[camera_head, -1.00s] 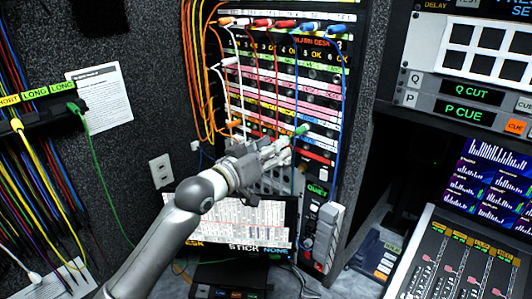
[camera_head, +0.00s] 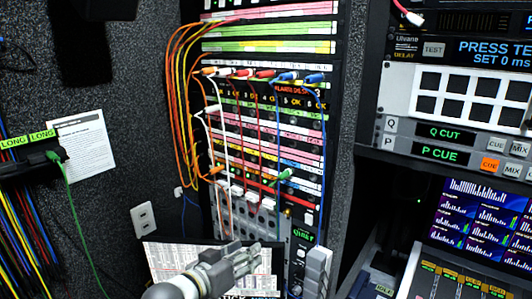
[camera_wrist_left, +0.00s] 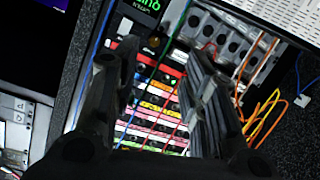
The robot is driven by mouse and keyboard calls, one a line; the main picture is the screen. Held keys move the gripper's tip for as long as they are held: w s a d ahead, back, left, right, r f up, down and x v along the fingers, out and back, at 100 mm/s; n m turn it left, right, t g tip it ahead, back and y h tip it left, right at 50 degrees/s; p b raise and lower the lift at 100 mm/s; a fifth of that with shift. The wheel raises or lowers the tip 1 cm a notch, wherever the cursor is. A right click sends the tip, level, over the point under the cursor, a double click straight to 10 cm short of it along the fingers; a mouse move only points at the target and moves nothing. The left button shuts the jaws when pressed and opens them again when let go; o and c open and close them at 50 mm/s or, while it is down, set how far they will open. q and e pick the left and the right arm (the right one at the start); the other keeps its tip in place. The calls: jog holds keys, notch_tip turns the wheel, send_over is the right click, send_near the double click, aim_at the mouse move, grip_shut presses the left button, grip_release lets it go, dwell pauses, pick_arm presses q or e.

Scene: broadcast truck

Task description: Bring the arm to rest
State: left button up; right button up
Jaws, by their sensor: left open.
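My left arm comes in at the bottom of the head view. Its left gripper (camera_head: 262,254) is open and empty, below the patch panel (camera_head: 300,150) and in front of the screen (camera_head: 168,258). The gripper is apart from the patch cords. In the left wrist view its two dark fingers stand apart, with the left gripper (camera_wrist_left: 158,65) framing the panel behind and nothing between them. A green plug (camera_head: 286,175) sits in the panel's right side. My right gripper is not in view.
Orange cords (camera_head: 175,110) loop along the panel's left side, and a blue cord (camera_head: 324,150) hangs on its right. A mixing console (camera_head: 450,280) and monitor (camera_head: 490,215) stand at right. A green cable (camera_head: 70,195) hangs at left. Free room shows by the wall outlet (camera_head: 144,219).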

pick_arm(q)
jog(key=s+a+f+g+y, duration=0.2)
jog(key=s+a+f, duration=0.1)
jog(key=s+f, duration=0.4)
jog(key=s+a+f+g+y, duration=0.2)
jog(key=s+a+f, duration=0.1)
jog(key=s+f, duration=0.4)
jog(key=s+a+f+n+g+y, duration=0.1)
jog(key=s+a+f+g+y, duration=0.25)
jog(key=s, duration=0.65)
jog(key=s+a+f+g+y, duration=0.1)
jog(key=s+a+f+g, duration=0.1)
jog(key=s+a+f, duration=0.55)
jog(key=s+d+f+b, duration=0.1)
jog(key=s+f+b, duration=0.15)
jog(key=f, duration=1.25)
jog(key=s+d+f+b, duration=0.15)
jog(key=f+b, duration=0.25)
jog(key=f, duration=1)
jog(key=s+a+f+g+b, duration=0.1)
jog(key=s+f+b, duration=0.1)
jog(key=s+f, duration=0.6)
jog(key=s+a+f+g+b, duration=0.1)
jog(key=s+a+f+b, duration=0.1)
jog(key=s+f, duration=0.6)
notch_tip(320, 180, down, 6)
jog(key=shift+f+b, duration=0.2)
jog(key=shift+b, duration=0.6)
